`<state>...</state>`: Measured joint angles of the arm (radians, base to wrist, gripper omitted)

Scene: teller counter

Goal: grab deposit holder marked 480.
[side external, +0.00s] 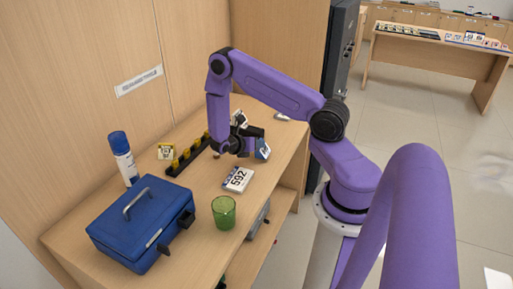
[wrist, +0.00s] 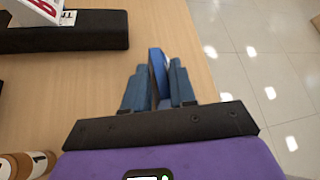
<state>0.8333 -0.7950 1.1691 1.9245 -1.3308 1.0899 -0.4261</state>
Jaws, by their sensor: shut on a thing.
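My gripper (side external: 256,149) is at the right part of the counter (side external: 205,190), near its edge. It is shut on a thin blue holder (side external: 263,150), seen edge-on between the two fingers in the wrist view (wrist: 158,75). The number on this holder cannot be read in either view, so I cannot tell whether it is the one marked 480. A white holder marked 592 (side external: 238,180) lies on the counter in front of my gripper. I cannot tell whether the held holder touches the counter.
A black rack with yellow pegs (side external: 188,160) and a small yellow-and-white card (side external: 166,151) are left of my gripper. A blue cash box (side external: 140,222), a spray can (side external: 123,158) and a green glass (side external: 224,212) stand nearer the camera. A black block (wrist: 70,34) is at upper left in the wrist view.

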